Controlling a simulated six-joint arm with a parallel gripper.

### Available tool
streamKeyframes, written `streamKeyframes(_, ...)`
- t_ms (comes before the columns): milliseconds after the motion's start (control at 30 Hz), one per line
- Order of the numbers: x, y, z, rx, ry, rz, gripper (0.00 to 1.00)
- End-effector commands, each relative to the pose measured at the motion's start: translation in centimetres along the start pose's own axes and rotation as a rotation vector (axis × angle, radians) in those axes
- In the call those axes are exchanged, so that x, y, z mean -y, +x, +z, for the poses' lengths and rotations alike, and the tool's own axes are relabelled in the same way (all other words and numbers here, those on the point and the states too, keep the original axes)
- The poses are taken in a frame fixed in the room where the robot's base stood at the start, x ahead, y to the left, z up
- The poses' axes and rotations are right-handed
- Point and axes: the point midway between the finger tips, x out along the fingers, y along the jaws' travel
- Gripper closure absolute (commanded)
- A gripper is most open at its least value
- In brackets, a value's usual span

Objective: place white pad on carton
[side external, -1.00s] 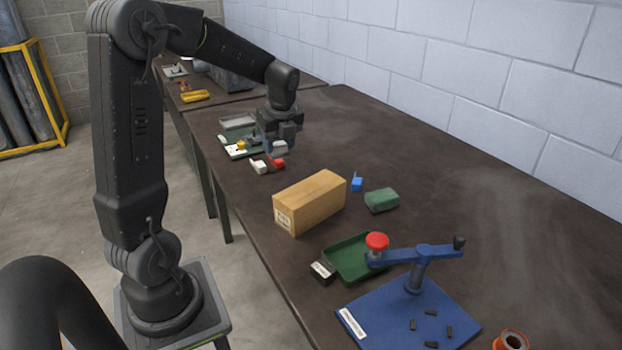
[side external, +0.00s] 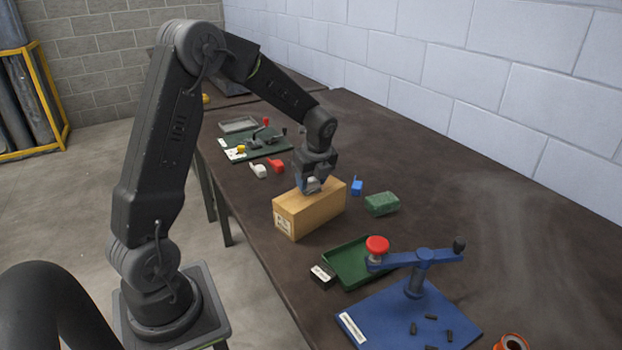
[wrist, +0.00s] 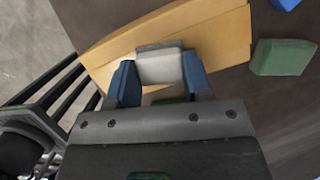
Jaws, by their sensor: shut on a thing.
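The carton (side external: 309,213) is a tan box on the dark table, left of the green block. It also shows in the wrist view (wrist: 222,33), behind the jaws. My gripper (side external: 310,187) is over the carton's top, near its middle. In the wrist view, the blue fingers of my gripper (wrist: 160,76) are shut on the white pad (wrist: 160,66), one finger on each side. In the side view the pad (side external: 312,184) is a small pale patch between the fingers, at or just above the carton top. I cannot tell if it touches the carton.
A green block (side external: 381,204) and a small blue piece (side external: 357,185) lie right of the carton. A green tray (side external: 350,264) and a blue fixture (side external: 408,318) with a red knob stand in front. Red (side external: 275,166) and white (side external: 258,170) pieces lie behind. The table's right side is clear.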

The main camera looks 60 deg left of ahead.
Motion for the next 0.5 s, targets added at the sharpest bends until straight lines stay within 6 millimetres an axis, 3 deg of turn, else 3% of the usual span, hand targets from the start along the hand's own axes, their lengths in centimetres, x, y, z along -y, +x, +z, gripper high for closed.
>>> streamKeyframes(233,-0.03,0.33,-0.08,0.000,0.001,0.001,0.77)
streamKeyframes(267,-0.02,0.28,-0.06,0.000,0.000,0.001,0.51)
streamKeyframes(500,-0.02,0.26,-0.05,0.000,0.001,0.001,0.29)
